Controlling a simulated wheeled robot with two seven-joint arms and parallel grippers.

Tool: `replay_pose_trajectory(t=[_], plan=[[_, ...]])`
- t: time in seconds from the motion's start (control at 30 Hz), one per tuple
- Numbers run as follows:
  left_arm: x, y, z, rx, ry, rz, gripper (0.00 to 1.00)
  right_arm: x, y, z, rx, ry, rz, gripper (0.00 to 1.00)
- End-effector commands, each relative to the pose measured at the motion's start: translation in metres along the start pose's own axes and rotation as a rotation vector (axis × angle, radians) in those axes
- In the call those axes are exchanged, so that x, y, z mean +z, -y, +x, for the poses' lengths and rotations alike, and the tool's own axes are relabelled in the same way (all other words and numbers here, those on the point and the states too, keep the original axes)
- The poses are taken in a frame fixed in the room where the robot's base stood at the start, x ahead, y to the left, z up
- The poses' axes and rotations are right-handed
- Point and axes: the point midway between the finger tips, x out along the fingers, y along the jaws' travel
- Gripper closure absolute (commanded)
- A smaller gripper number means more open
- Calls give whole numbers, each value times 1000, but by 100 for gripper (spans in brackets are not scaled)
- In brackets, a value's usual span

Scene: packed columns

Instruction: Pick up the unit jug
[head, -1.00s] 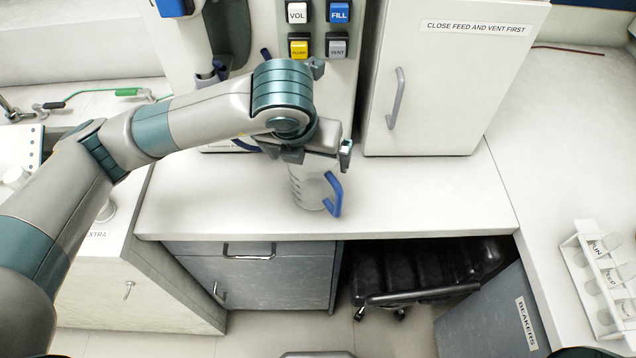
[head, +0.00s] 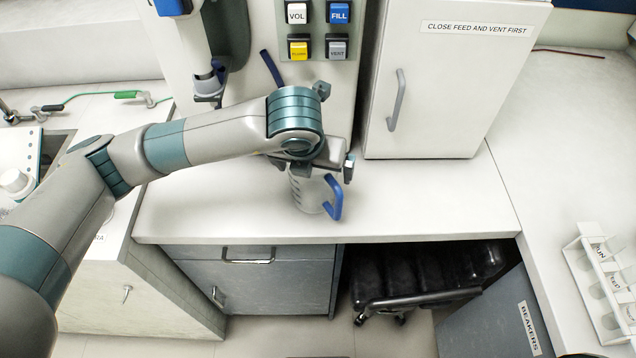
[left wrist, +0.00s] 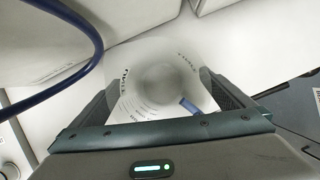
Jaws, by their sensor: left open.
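The unit jug (head: 308,192) is a clear jug with a blue handle. It stands upright on the white counter, near its front edge, with the handle toward the right. My left gripper (head: 312,168) is over the top of the jug and hides its rim in the head view. In the left wrist view the jug (left wrist: 160,80) lies between the two spread fingers of my left gripper (left wrist: 168,105), with printed marks on its wall and part of the blue handle by the right finger. The gripper is open. My right gripper is not seen.
A white cabinet (head: 450,90) with a grey handle stands behind the jug to the right. A panel of buttons (head: 318,30) is behind the arm. A test-tube rack (head: 600,280) stands at the far right. The counter (head: 420,200) right of the jug is clear.

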Motion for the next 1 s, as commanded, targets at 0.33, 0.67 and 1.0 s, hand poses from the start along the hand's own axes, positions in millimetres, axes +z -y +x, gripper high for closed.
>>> replay_pose_trajectory(t=[0.33,0.67,1.0], plan=[[0,0,1,0,1,0,0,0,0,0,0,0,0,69],[0,0,1,0,1,0,43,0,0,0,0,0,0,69],[2,0,-1,-1,2,0,43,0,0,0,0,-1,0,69]])
